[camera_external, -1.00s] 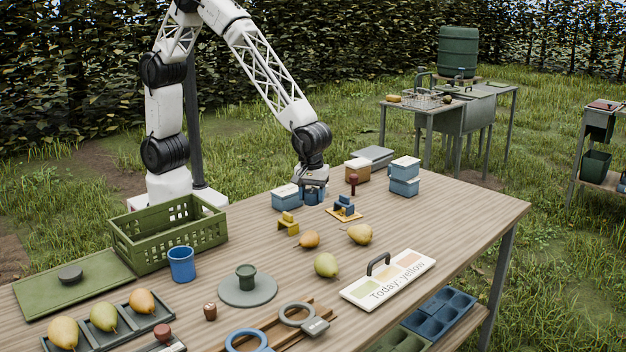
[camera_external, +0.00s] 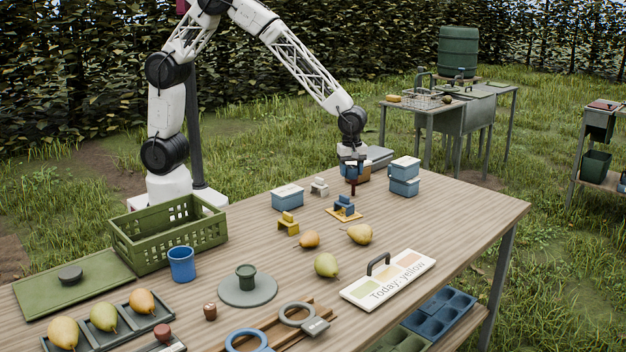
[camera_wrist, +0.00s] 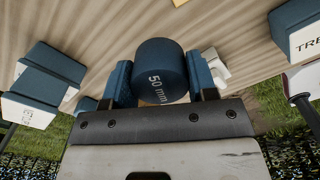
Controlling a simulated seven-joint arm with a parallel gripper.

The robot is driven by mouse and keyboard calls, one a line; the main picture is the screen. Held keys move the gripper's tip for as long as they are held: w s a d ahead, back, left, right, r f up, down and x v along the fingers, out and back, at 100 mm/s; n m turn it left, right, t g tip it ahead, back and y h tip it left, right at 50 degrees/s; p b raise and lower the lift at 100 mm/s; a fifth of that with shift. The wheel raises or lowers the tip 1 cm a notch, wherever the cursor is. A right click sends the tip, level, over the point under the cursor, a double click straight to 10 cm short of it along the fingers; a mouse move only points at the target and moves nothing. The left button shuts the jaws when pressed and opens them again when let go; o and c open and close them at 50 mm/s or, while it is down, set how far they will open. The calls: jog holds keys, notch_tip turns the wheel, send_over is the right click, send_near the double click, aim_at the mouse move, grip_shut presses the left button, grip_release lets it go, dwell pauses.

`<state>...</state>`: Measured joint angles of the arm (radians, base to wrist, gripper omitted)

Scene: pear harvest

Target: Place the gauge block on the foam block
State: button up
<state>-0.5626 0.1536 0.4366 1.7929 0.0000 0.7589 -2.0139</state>
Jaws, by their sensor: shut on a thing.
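My gripper (camera_external: 352,166) is shut on a dark blue cylinder marked "50 mm" (camera_wrist: 161,72), the gauge block, which sits between the blue fingers in the wrist view. I cannot tell which thing is the foam block. A small pale grey stepped block (camera_external: 319,187) stands on the table left of my gripper; a pale piece shows beside the cylinder in the wrist view (camera_wrist: 214,68).
A dark red upright tool (camera_external: 352,186) is close to my gripper. Stacked blue boxes (camera_external: 404,178) stand right, another blue box (camera_external: 287,198) left. A blue stepped block (camera_external: 344,206) is on a yellow board. A yellow stepped block (camera_external: 288,224) and pears lie nearer.

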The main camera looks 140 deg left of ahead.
jog(key=s+a+n, duration=0.1)
jog(key=s+a, duration=0.3)
jog(key=a, duration=0.3)
jog(key=s+a+n, duration=0.2)
jog(key=s+a, duration=0.3)
jog(key=a, duration=0.2)
jog(key=s+a+n, duration=0.2)
jog(key=s+a, duration=0.2)
jog(key=a, duration=0.2)
jog(key=shift+s+a, duration=0.15)
jog(key=shift+a, duration=0.25)
jog(key=shift+s+a, duration=0.5)
jog(key=shift+a, duration=0.05)
jog(key=shift+w, duration=0.1)
jog(key=w+a, duration=0.3)
jog(key=a, duration=0.1)
jog(key=w+a+f, duration=0.1)
jog(key=w+a, duration=0.2)
jog(key=a, duration=0.1)
jog(key=w+a, duration=0.4)
jog(key=shift+a+f, duration=0.15)
jog(key=shift+f, duration=0.05)
jog(key=shift+f, duration=0.1)
jog(key=shift+f, duration=1.7)
jog(key=shift+f, duration=0.1)
jog(key=o, duration=0.9)
jog(key=shift+o, duration=0.2)
